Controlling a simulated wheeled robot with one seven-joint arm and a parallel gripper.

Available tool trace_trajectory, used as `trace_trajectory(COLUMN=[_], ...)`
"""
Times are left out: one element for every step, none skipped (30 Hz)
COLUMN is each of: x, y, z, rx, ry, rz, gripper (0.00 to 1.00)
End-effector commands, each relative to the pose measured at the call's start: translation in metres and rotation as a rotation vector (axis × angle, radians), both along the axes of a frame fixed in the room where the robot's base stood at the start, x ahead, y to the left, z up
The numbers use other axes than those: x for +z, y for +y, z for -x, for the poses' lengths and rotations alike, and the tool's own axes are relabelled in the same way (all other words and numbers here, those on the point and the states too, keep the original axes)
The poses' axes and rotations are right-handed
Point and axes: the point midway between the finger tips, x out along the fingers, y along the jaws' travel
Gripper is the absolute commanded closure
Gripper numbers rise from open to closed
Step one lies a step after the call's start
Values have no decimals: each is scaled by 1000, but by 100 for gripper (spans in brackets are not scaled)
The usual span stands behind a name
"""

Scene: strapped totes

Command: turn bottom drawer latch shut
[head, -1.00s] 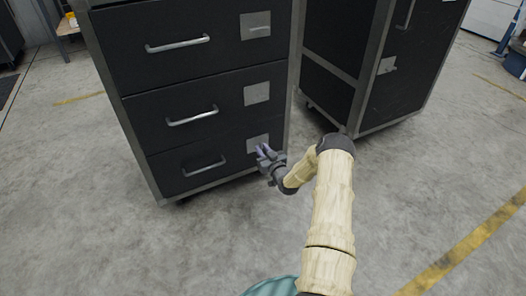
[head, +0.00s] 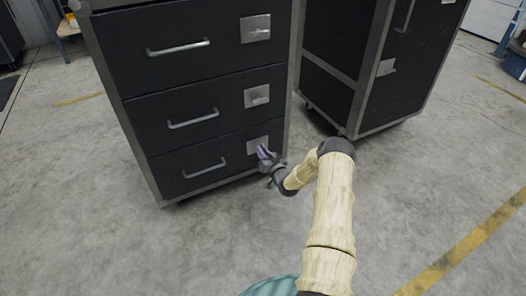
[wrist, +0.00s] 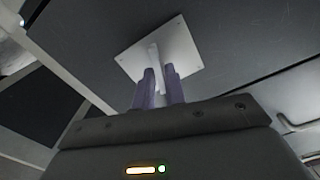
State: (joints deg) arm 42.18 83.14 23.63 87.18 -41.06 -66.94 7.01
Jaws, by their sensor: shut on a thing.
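The bottom drawer (head: 170,174) is the lowest of three black drawers in the cabinet. Its latch plate (head: 257,143) is a light metal square at the drawer's right end. In the wrist view the plate (wrist: 180,45) shows with a pale latch handle (wrist: 155,54) across it. My gripper (head: 264,154) is at this plate in the head view. In the wrist view its two purple fingers (wrist: 159,88) are closed on the latch handle, one on each side. The handle's lower end is hidden between the fingers.
The middle latch (head: 257,96) and top latch (head: 256,29) sit above on their own plates. The bottom drawer's bar handle (head: 204,168) is to the left. A second black cabinet (head: 400,70) stands at right. The floor in front is clear.

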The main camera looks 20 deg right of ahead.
Motion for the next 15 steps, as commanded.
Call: trace_trajectory(x=[1, 1, 0, 0, 0, 0, -1, -1, -1, -1, -2, -2, -2, -2, -2], y=[-2, -2, -2, -3, -3, -3, -3, -4, -4, -4, -4, -4, -5, -5, -5], z=[1, 0, 0, 0, 0, 0, 0, 1, 1, 1, 1, 1, 1, 1, 0], rx=[-3, -3, -3, -4, -4, -4, -5, -5, -5, -5, -5, -4, -4, -4, -4], ry=[2, 3, 5, 6, 7, 8, 10, 11, 12, 13, 14, 15, 16, 16, 17], rz=[-40, -68, -105, -134, -164, -202, -231, -260, -298, -327, -354, -392, -420, -449, -487], gripper=[100, 100, 100, 100, 100, 100, 100, 100, 100, 100, 100, 100, 100, 100, 100])
